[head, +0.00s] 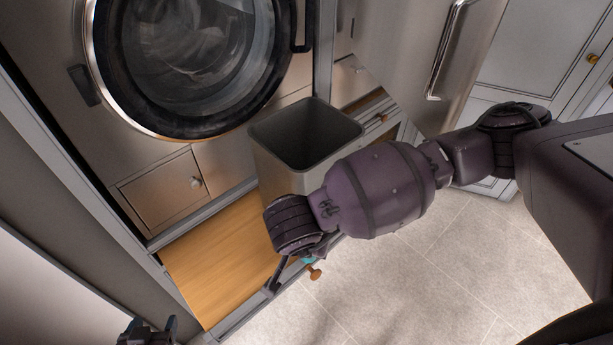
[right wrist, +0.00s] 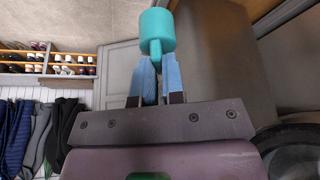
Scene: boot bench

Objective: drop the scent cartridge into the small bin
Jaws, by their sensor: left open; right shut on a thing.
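The teal scent cartridge (right wrist: 157,32) is held at the tips of my right gripper (right wrist: 158,80), which is shut on its narrow stem. In the head view, only a bit of teal (head: 308,260) shows beside the right gripper (head: 290,274), mostly hidden by my wrist. The small bin (head: 274,165) is a grey, open-topped square bin standing upright on the wooden board. My right forearm covers part of its front. The right gripper is outside the bin, below its rim in the picture. My left gripper (head: 148,330) is open at the bottom left edge, partly cut off.
A front-loading washer (head: 190,60) stands behind the bin, with a small drawer (head: 165,190) under its door. The wooden board (head: 220,260) is bare left of the bin. Pale floor tiles (head: 450,265) are clear. Hanging clothes (right wrist: 40,130) and a shoe rack (right wrist: 50,60) show in the wrist view.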

